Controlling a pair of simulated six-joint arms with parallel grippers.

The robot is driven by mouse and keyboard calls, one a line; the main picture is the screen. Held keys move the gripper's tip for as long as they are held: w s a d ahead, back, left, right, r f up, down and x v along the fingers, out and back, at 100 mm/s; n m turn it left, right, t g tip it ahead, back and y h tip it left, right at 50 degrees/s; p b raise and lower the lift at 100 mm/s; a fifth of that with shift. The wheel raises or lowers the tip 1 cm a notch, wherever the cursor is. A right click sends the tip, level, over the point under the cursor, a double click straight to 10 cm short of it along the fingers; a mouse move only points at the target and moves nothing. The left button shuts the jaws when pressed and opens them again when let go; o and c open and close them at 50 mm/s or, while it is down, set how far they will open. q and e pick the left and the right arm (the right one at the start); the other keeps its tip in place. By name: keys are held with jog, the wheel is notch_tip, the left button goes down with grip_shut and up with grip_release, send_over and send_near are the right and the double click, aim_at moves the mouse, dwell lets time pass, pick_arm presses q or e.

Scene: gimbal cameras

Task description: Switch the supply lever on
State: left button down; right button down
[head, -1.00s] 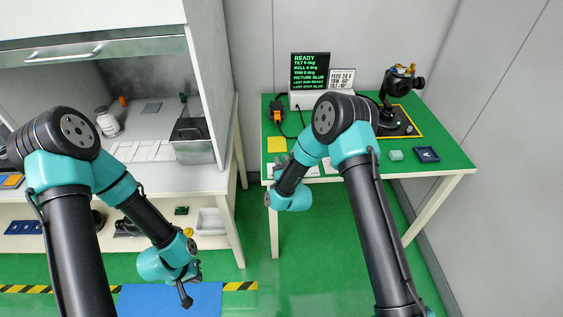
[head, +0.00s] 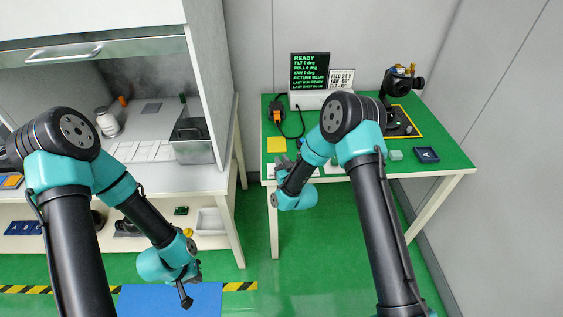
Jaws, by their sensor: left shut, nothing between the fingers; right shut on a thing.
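A small orange and black unit (head: 276,111) with a black cable stands at the back left of the green bench; it may be the supply, and its lever is too small to make out. My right gripper (head: 282,162) is at the bench's front left edge, in front of the orange unit and apart from it. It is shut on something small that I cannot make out. My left gripper (head: 187,291) is shut and empty, low over the blue floor mat. A black display (head: 310,71) reads READY in green.
The green bench (head: 440,152) also holds a yellow note (head: 277,145), a camera on a gimbal (head: 400,85), a small green block (head: 395,155) and a dark blue tray (head: 426,155). My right arm crosses the bench's middle. A white cabinet with a workspace stands left.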

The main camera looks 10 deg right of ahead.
jog(key=c, duration=1.1)
grip_release()
jog(key=shift+o, duration=0.2)
jog(key=v, duration=1.7)
jog(key=shift+s, duration=0.2)
jog(key=s+d+f+m+g+h, duration=0.1)
jog(key=s+d+f+g, duration=0.15)
jog(key=f+g, duration=0.25)
jog(key=s+d+f+m+g, duration=0.1)
jog(key=s+d+f+g, duration=0.1)
jog(key=s+f+g, duration=0.25)
jog(key=s+d+f+m+g, duration=0.1)
jog(key=s+g, duration=0.2)
jog(key=s, duration=0.2)
jog(key=s+d+f+m+g, duration=0.2)
jog(key=s+g, duration=0.2)
jog(key=s, duration=0.2)
jog(key=shift+d, duration=0.25)
